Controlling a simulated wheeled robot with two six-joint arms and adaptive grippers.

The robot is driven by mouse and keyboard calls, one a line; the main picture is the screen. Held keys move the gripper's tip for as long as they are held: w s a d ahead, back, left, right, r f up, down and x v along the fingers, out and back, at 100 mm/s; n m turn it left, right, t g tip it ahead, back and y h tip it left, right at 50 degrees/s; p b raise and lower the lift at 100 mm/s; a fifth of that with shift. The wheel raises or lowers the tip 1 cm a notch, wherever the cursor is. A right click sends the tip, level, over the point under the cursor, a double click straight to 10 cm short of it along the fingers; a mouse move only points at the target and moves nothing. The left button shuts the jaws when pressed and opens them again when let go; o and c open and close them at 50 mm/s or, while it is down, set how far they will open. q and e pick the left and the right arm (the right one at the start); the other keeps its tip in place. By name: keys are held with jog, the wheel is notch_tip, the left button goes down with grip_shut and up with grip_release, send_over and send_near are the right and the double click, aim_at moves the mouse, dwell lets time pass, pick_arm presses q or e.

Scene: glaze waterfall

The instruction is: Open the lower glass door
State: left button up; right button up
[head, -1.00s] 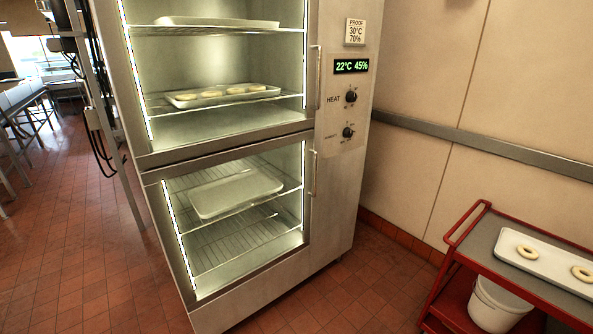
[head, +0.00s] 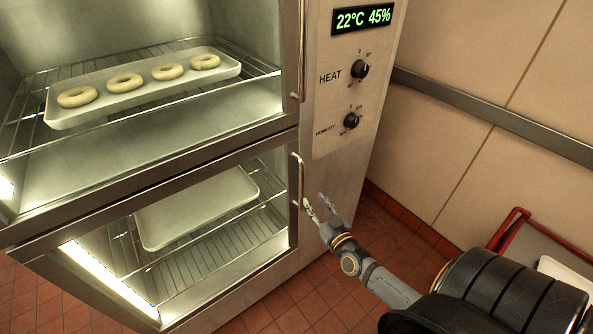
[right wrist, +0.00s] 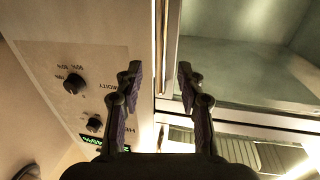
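The lower glass door (head: 235,265) of the steel cabinet appears closed, with a lit interior behind it. Its slim vertical handle (head: 298,180) is on the door's right edge. My right gripper (head: 316,201) is open and empty, close to the handle's lower end and just right of it in the head view. In the right wrist view, which looks upside down, the open fingers (right wrist: 159,78) stand apart with a vertical bar, apparently the handle, between them in the picture. I cannot tell whether they reach around it. My left gripper is not in view.
Above is the upper door, with a tray of rings (head: 150,92) behind it. The control panel has a heat knob (head: 360,69) and a humidity knob (head: 350,121). A red cart (head: 515,222) stands at right, partly behind my right arm. The wall is beyond.

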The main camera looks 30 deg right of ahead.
aim_at(302, 185)
jog(key=w, duration=0.3)
jog(key=shift+w+a+r+b, duration=0.15)
jog(key=shift+r+b, duration=0.1)
jog(key=shift+b, duration=0.15)
jog(key=w, duration=0.2)
jog(key=w+b, duration=0.1)
jog(key=w, duration=0.1)
jog(key=w+d, duration=0.1)
jog(key=w, duration=0.1)
jog(key=shift+w+f, duration=0.2)
jog(key=shift+w+d, duration=0.1)
jog(key=shift+w, duration=0.05)
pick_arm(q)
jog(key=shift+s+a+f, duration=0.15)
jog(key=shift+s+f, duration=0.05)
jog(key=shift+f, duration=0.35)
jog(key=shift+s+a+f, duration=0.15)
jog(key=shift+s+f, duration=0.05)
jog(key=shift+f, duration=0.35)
pick_arm(e)
grip_shut()
